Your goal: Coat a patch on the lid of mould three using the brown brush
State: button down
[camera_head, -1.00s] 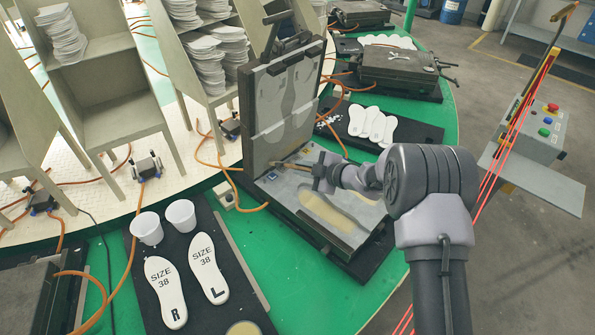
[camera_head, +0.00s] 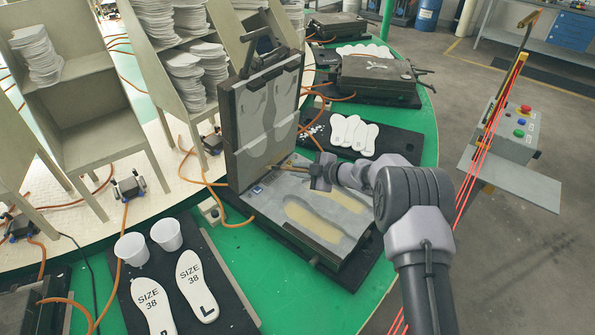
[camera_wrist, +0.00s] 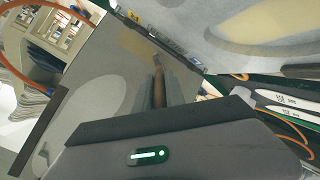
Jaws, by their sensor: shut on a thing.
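An open mould stands on the green table in the head view. Its grey lid (camera_head: 262,112) is upright and its base (camera_head: 345,236) lies flat with tan areas in its hollows. The lid also shows in the wrist view (camera_wrist: 92,75), with a tan patch (camera_wrist: 135,45) on it near the hinge side. My gripper (camera_head: 320,178) is over the base, close to the lid's lower edge. It is shut on the brown brush (camera_wrist: 159,88), whose tip points toward the lid's hinge side. I cannot tell whether the tip touches the lid. No mould number is readable.
Two white cups (camera_head: 166,234) and insoles marked size 38 (camera_head: 197,286) lie on a black board at front left. More insoles (camera_head: 354,133) and a closed mould (camera_head: 378,78) stand behind. Orange hoses (camera_head: 205,182) run around the open mould. Racks of insoles fill the back left.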

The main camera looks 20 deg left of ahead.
jog(key=s+a, duration=0.3)
jog(key=s, duration=0.5)
jog(key=shift+a+b, duration=0.15)
jog(key=shift+b, duration=0.15)
jog(key=shift+s+d+f, duration=0.15)
jog(key=shift+s+d, duration=0.2)
jog(key=shift+d, duration=0.55)
jog(key=shift+s+d+f, duration=0.1)
jog(key=shift+s+d, duration=0.3)
jog(key=shift+d, duration=0.55)
jog(key=shift+s+d+f, duration=0.15)
jog(key=shift+s+d, duration=0.2)
jog(key=shift+d, duration=0.55)
jog(key=d, duration=0.1)
jog(key=s+d, duration=0.1)
jog(key=shift+d+f, duration=0.2)
jog(key=shift+d, duration=0.15)
